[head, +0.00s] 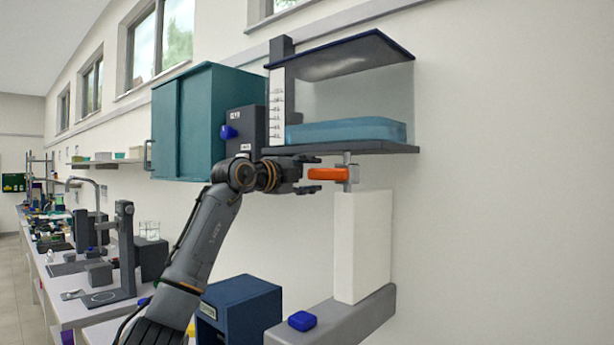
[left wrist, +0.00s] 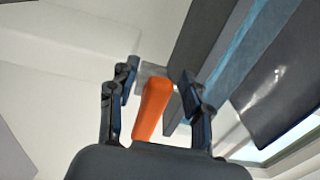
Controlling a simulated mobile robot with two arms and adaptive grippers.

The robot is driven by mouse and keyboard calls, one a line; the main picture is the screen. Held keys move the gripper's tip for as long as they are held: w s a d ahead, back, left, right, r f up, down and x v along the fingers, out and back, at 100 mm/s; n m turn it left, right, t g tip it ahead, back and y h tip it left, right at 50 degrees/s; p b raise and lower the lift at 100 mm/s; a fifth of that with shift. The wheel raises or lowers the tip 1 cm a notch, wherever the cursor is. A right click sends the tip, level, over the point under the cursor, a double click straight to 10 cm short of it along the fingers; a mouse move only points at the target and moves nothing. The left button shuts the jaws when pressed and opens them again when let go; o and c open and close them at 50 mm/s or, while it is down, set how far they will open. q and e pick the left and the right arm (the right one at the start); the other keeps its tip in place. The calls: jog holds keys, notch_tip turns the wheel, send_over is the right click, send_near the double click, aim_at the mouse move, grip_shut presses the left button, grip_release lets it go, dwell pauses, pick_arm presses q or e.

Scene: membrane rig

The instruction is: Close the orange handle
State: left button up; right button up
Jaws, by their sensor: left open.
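The orange handle (head: 327,174) sits on a thin grey pipe under the clear water tank (head: 345,95). It points left from the pipe, toward my left gripper. My left gripper (head: 312,174) is open, with its fingers at the handle's free end. In the left wrist view the handle (left wrist: 153,108) lies between the two spread fingers of the gripper (left wrist: 158,85), apart from both as far as I can tell. My right gripper is not in view.
A white column (head: 362,245) stands below the pipe on a grey ledge (head: 345,318), with a blue object (head: 302,321) beside it. The tank's dark shelf (head: 340,149) is just above my gripper. A teal cabinet (head: 190,120) hangs left.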

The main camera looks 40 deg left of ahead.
pick_arm(q)
jog(key=s+a, duration=0.1)
jog(key=s, duration=1.1)
